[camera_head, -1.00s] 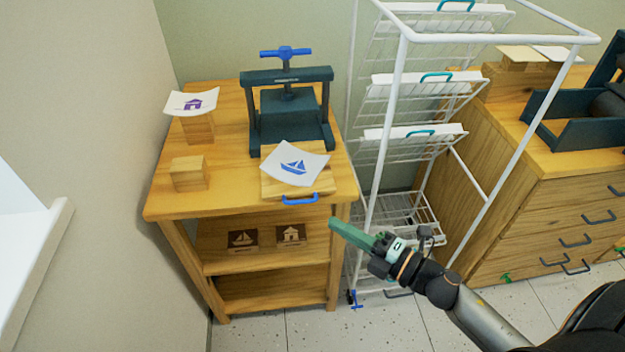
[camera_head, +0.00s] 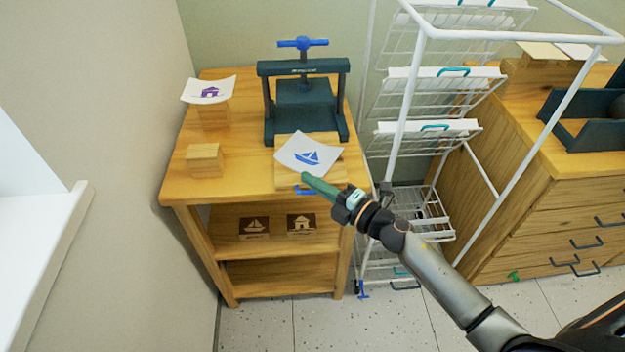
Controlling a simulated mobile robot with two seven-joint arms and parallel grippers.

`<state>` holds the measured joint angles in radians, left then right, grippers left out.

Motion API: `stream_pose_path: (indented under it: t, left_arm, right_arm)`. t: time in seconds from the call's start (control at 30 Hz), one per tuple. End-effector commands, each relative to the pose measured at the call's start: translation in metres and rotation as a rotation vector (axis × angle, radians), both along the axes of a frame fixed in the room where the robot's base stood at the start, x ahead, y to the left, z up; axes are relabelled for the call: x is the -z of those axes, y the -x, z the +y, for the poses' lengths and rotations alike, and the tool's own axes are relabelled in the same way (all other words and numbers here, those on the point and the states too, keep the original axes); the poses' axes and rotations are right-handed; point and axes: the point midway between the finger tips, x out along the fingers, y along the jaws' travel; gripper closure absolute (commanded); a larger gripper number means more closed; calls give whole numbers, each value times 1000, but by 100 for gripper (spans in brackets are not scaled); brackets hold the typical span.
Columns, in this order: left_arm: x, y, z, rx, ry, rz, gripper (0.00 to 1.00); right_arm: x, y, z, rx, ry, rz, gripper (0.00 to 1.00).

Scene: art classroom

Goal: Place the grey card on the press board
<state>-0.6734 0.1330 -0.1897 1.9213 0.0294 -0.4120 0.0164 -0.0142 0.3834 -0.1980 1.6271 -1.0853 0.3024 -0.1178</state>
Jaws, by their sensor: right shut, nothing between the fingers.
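The press board (camera_head: 284,181) is a wooden board with a blue handle, lying in front of the dark press (camera_head: 308,98) on the wooden table. A pale card with a blue boat print (camera_head: 308,153) lies on it, slightly curled. A pale card with a purple house print (camera_head: 209,89) rests on a wooden block at the table's left. I cannot tell any card as clearly grey. My right gripper (camera_head: 304,176), with green fingers, is shut and empty. Its tips are over the board's front edge, just below the boat card, partly hiding the handle. My left gripper is not in view.
A bare wooden block (camera_head: 204,160) stands at the table's left front. Two dark stamps with boat and house motifs sit on the shelf below (camera_head: 270,254). A white wire drying rack (camera_head: 408,85) stands close right, beside a drawer cabinet (camera_head: 555,170) with cream and white cards (camera_head: 545,50).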

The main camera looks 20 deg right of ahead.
Motion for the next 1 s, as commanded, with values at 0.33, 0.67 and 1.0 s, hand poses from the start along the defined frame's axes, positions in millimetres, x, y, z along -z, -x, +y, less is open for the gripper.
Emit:
stream_pose_path:
  t: [0.33,0.67,1.0]
  left_arm:
    - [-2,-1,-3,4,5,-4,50]
    - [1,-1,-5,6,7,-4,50]
    - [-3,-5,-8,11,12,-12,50]
  right_arm:
    - [0,-2,0,0,0,0,100]
    - [1,-35,-10,0,3,-1,100]
    - [0,-42,-12,0,0,0,100]
